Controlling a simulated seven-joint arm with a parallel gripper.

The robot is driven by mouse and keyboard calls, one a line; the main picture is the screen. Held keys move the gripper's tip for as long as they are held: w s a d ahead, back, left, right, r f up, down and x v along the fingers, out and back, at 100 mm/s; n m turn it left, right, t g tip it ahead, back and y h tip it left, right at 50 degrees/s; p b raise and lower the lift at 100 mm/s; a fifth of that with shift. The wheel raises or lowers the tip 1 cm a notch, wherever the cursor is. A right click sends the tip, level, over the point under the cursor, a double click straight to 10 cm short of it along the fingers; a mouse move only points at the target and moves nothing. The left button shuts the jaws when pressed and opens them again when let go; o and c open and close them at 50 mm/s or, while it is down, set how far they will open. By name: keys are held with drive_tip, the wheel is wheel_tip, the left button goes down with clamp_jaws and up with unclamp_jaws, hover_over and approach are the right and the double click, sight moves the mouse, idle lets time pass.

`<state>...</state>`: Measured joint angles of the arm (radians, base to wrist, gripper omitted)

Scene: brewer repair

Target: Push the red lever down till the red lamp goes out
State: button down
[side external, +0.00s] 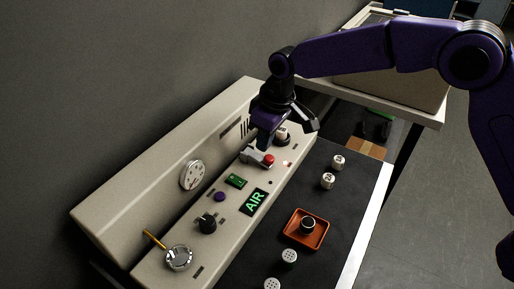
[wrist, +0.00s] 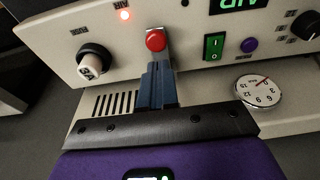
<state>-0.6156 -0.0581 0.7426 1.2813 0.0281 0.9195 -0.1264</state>
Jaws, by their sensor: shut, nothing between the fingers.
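The red lever (side external: 268,160) has a round red knob on a short grey arm and sticks out from the brewer's sloping panel. Its knob also shows at top centre in the wrist view (wrist: 156,41). The red lamp (wrist: 124,15) is lit, left of the knob in the wrist view. It shows small in the side view (side external: 290,163). My gripper (side external: 262,143) is shut and empty, its fingers pointing down at the lever. In the wrist view its blue fingertips (wrist: 157,66) end just below the knob, over the lever's arm. I cannot tell if they touch.
On the panel are a white-faced dial (side external: 193,175), a green switch (side external: 236,181), a purple button (side external: 220,197), a black knob (side external: 207,223) and a white-capped knob (wrist: 92,64) near my gripper.

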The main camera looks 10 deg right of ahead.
sight(267, 156)
wheel_tip(267, 156, up, 7)
idle(0.8)
idle(0.5)
drive_tip(key=s+d+f+n, duration=0.1)
drive_tip(key=s+d, duration=1.6)
drive_tip(key=s+d+f+n+g+h, duration=0.1)
drive_tip(key=s+d+n, duration=0.1)
drive_tip(key=s+d, duration=1.5)
drive_tip(key=shift+d+f+n, duration=0.25)
drive_tip(key=shift+f+n, duration=0.05)
drive_tip(key=shift+f, duration=0.1)
